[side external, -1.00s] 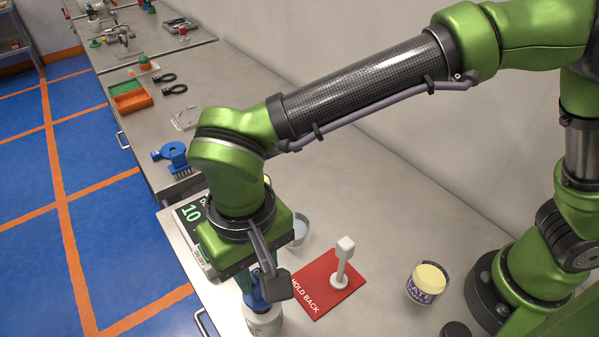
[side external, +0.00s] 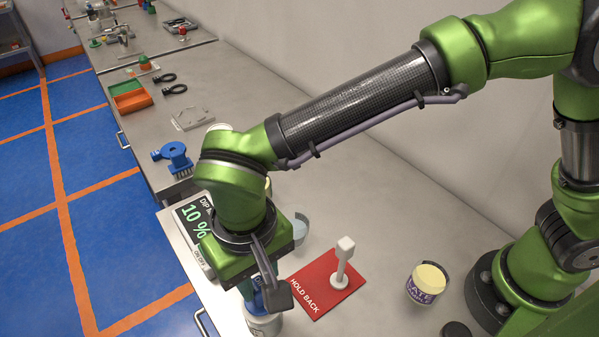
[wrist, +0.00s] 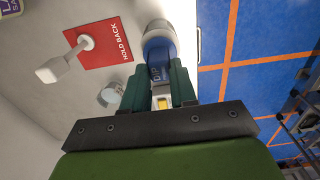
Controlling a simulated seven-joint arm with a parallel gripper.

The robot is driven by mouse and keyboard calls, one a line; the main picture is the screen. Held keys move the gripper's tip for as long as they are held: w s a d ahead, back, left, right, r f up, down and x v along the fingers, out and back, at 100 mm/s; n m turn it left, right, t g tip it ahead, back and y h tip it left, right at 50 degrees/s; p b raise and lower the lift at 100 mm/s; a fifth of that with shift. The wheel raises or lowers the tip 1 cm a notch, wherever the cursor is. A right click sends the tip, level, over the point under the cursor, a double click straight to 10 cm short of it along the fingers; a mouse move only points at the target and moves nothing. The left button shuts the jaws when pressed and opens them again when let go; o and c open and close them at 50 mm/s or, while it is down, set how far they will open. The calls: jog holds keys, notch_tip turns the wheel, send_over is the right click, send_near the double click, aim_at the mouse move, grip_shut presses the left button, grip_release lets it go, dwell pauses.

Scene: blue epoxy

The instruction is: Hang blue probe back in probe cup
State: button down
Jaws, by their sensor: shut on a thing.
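The blue probe (wrist: 157,55) is between the two dark green fingers of my gripper (wrist: 160,74), which is shut on it. In the side view a strip of the blue probe (side external: 257,300) shows below my gripper, partly hidden by the wrist parts. The pale probe cup (side external: 264,325) stands directly under it near the table's front edge. In the wrist view the cup's white rim (wrist: 158,27) shows around the far end of the blue part. I cannot tell how deep the probe's lower end sits in the cup.
A red HOLD BACK card (side external: 325,283) with a white upright post (side external: 342,265) lies to the right. A clear glass (side external: 301,230) stands behind my gripper. A yellow-topped jar (side external: 427,284) stands further right. A display reading 10 % (side external: 195,222) is at the left.

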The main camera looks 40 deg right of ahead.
jog(key=shift+f, duration=0.4)
jog(key=c, duration=0.8)
grip_release()
jog(key=shift+r, duration=2.5)
